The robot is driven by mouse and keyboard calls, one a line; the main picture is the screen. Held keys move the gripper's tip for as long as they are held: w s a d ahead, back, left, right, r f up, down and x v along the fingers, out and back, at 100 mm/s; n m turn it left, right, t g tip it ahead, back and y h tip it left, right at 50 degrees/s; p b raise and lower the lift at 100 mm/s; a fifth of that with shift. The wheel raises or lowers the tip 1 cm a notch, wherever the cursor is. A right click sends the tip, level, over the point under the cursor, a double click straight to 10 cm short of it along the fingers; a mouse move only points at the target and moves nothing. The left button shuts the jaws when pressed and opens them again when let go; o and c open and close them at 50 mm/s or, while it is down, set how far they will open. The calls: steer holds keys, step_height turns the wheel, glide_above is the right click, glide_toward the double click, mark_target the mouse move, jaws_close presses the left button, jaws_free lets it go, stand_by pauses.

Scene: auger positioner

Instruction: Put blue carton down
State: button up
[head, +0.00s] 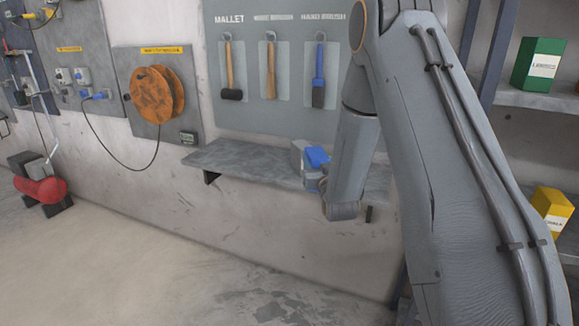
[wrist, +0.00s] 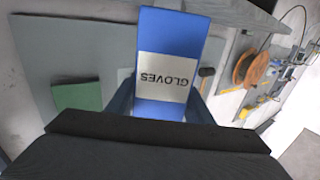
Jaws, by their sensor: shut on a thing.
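The blue carton (wrist: 172,35) has a white label reading GLOVES, which appears upside down in the wrist view. My gripper (wrist: 160,103) is shut on it, with one finger on each side. In the head view the blue carton (head: 317,156) shows as a small blue patch beside my gripper (head: 309,166), partly hidden by my arm. It appears in front of or over the grey wall shelf (head: 235,160). I cannot tell whether the carton touches the shelf.
A tool board with a mallet (head: 230,70) and two brushes hangs above the wall shelf. An orange cable reel (head: 156,94) is to its left. At right, a green carton (head: 538,64) and a yellow carton (head: 551,212) stand on a rack. The wall shelf's left part is bare.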

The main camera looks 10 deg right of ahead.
steer(key=w+d+r+m+h+b, duration=0.1)
steer(key=w+d+r, duration=0.2)
steer(key=d, duration=0.5)
steer(key=w+d+r+m+h+b, duration=0.15)
steer(key=w+d, duration=0.25)
steer(key=d, duration=0.5)
steer(key=shift+n, duration=0.45)
steer(key=shift+s+a+f+p, duration=0.1)
steer(key=shift+f+p, duration=0.6)
steer(key=shift+f, duration=1.5)
steer(key=shift+a+f+p, duration=0.1)
steer(key=shift+f+p, duration=0.55)
steer(key=shift+f, duration=1.5)
steer(key=o, duration=1.2)
steer(key=shift+f, duration=0.15)
